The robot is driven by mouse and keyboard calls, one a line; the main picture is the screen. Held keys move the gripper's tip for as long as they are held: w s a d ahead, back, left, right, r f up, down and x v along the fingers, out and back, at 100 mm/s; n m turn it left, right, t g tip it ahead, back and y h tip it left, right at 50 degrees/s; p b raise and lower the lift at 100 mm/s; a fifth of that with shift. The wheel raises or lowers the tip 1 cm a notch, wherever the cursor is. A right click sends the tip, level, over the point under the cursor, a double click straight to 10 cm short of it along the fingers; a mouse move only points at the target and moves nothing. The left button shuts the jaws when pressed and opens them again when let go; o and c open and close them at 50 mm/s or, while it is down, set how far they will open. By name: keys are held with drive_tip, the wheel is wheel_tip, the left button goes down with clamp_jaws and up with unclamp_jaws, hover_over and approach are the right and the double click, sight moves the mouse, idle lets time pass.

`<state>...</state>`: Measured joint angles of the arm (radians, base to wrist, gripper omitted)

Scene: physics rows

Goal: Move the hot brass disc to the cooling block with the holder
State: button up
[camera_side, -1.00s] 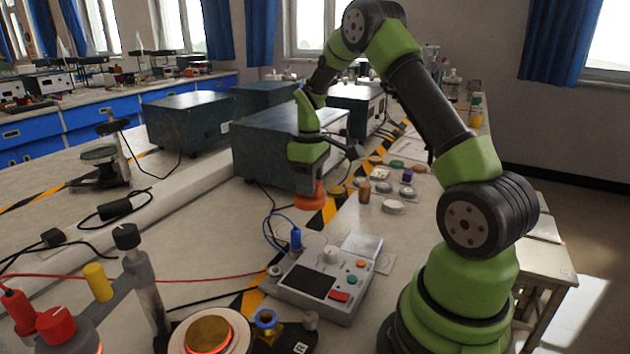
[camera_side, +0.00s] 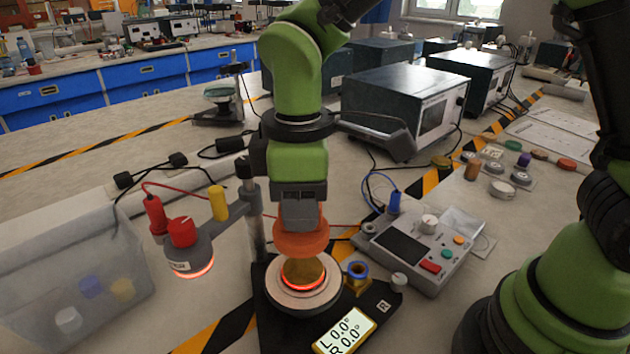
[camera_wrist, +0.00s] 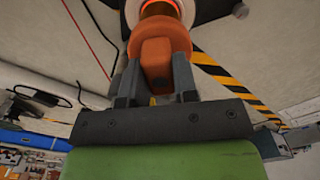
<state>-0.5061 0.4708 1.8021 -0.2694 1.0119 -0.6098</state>
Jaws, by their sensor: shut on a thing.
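The brass disc (camera_side: 303,271) lies on a pale round heater plate (camera_side: 283,297), with a red glow around its edge. My gripper (camera_side: 300,213) points down and is shut on an orange holder (camera_side: 301,238). The holder's wide round lower end is just above or at the back edge of the disc; I cannot tell whether they touch. In the wrist view the holder (camera_wrist: 155,60) sits between both fingers, and a red glowing ring (camera_wrist: 160,8) shows beyond it. I cannot tell which thing is the cooling block.
A red-capped lamp head (camera_side: 183,240) on a post glows at the left of the plate. A blue-ringed brass part (camera_side: 357,276), a display (camera_side: 345,330) and a control box (camera_side: 418,247) stand to the right. A clear bin (camera_side: 75,270) is at left.

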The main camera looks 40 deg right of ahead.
drive_tip(key=shift+f, duration=2.25)
drive_tip(key=shift+f, duration=1.2)
idle(1.0)
drive_tip(key=shift+r, duration=0.1)
drive_tip(key=shift+r, duration=0.55)
drive_tip(key=shift+r, duration=0.5)
drive_tip(key=shift+d, duration=0.15)
